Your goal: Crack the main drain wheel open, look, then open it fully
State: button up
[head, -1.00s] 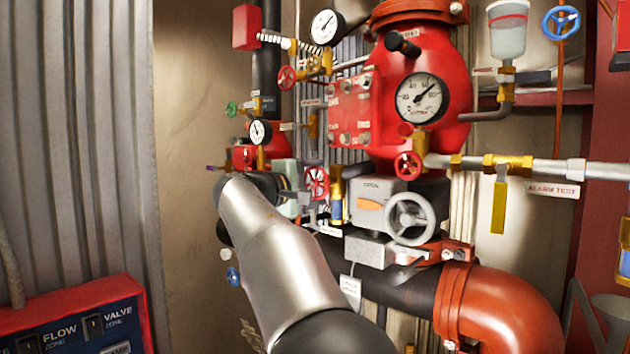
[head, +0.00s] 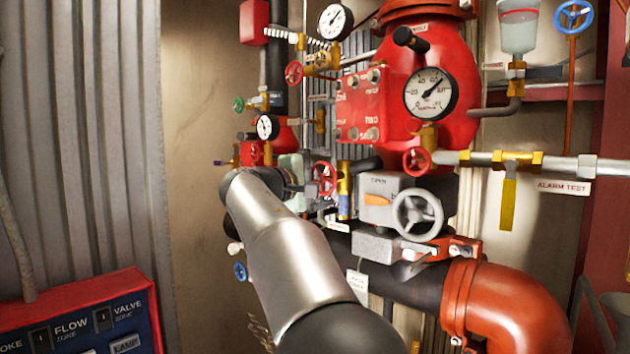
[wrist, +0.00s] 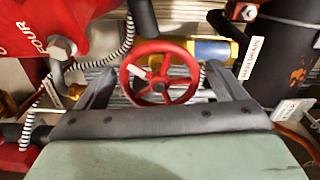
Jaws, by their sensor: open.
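A red spoked handwheel (wrist: 160,75) stands in the middle of the wrist view, between the two fingers of my gripper (wrist: 158,84). I take it as the main drain wheel. The fingers are spread wide, one on each side of the rim, with a visible gap. I cannot tell if the rim is fully within their reach. In the head view the same red wheel (head: 325,179) shows just right of my gripper (head: 308,182), partly behind it. A white tag (wrist: 249,58) hangs right of the wheel; its print is too small to read surely.
A grey handwheel (head: 417,215) on a grey box stands right of my arm. Another red wheel (head: 416,161) and a pressure gauge (head: 431,94) sit above it. A black pipe runs behind my arm into an orange elbow (head: 510,305). A red-framed panel (head: 85,320) stands lower left.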

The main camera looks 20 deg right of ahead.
jog(key=b+v, duration=0.4)
jog(key=v, duration=1.3)
jog(key=shift+a+b, duration=0.2)
jog(key=shift+b, duration=0.2)
jog(key=shift+s, duration=0.1)
jog(key=s+d+f+g+y, duration=0.1)
jog(key=s+d+f+y, duration=0.15)
jog(key=f, duration=0.55)
jog(key=s+d+f+g+y, duration=0.1)
jog(key=s+f+y, duration=0.2)
jog(key=f, duration=0.5)
jog(key=s+d+f+g+y, duration=0.1)
jog(key=s+d+f+y, duration=0.15)
jog(key=f, duration=0.65)
jog(key=s+a+f+m+g+y, duration=0.1)
jog(key=s+a+f+m+y, duration=0.2)
jog(key=s+f, duration=0.7)
jog(key=s+a+f+m+g+y, duration=0.2)
jog(key=s+a+f+m+y, duration=0.1)
jog(key=s+f, duration=0.8)
notch_tip(320, 180, down, 2)
jog(key=shift+s+a+f+g+y, duration=0.15)
jog(key=shift+a+g+y, duration=0.3)
jog(key=shift+y, duration=0.75)
